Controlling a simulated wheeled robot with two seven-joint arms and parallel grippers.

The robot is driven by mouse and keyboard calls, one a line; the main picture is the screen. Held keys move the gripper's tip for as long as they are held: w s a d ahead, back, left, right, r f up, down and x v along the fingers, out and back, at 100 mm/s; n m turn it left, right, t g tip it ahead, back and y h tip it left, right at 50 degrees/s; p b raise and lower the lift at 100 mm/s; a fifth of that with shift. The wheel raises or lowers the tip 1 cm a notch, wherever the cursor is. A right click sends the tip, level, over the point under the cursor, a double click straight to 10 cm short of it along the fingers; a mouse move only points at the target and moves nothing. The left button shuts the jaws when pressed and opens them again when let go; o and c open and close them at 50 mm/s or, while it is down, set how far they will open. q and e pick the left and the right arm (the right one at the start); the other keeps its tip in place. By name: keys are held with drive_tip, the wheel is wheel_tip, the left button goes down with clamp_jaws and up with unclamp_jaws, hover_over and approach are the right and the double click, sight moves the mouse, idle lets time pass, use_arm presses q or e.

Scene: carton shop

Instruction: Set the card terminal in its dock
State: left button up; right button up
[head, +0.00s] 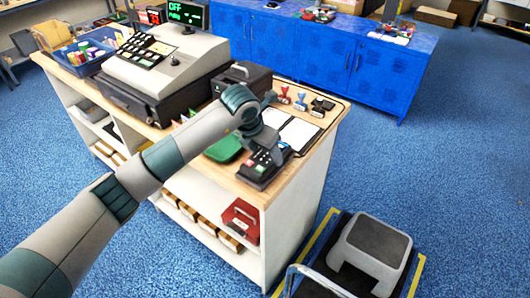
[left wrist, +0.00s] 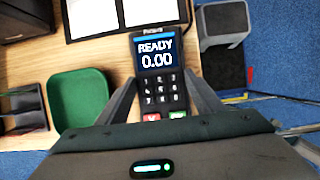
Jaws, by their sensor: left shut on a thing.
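The card terminal (head: 263,160) is a black handset with number, red and green keys, at the front right corner of the wooden counter. Its lit screen reads READY 0.00 in the left wrist view (left wrist: 157,58). My left gripper (head: 269,142) comes down over it and is shut on it, with one finger on each side in the left wrist view (left wrist: 160,90). A dark base (head: 250,178) shows under the terminal's near end and looks like the dock. I cannot tell whether the terminal is fully seated. My right gripper is not in view.
A green tray (head: 224,149) lies left of the terminal, and an open book (head: 299,133) lies behind it. Stamps (head: 284,96) stand farther back. A cash register (head: 165,65) fills the counter's left. A grey stool (head: 372,247) stands on the right, below the counter.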

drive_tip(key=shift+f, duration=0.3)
use_arm(q)
drive_tip(key=o, duration=1)
drive_tip(key=shift+c, duration=0.2)
drive_tip(key=b+v, duration=0.5)
drive_tip(key=v, duration=1.2)
drive_tip(key=shift+r+b, duration=0.25)
drive_tip(key=shift+b, duration=0.1)
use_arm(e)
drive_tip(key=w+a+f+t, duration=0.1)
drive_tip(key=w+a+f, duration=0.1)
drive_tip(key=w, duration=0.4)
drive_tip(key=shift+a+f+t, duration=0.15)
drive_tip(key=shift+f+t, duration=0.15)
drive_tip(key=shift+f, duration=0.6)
use_arm(q)
drive_tip(key=shift+s+f, duration=0.1)
drive_tip(key=shift+s, duration=0.05)
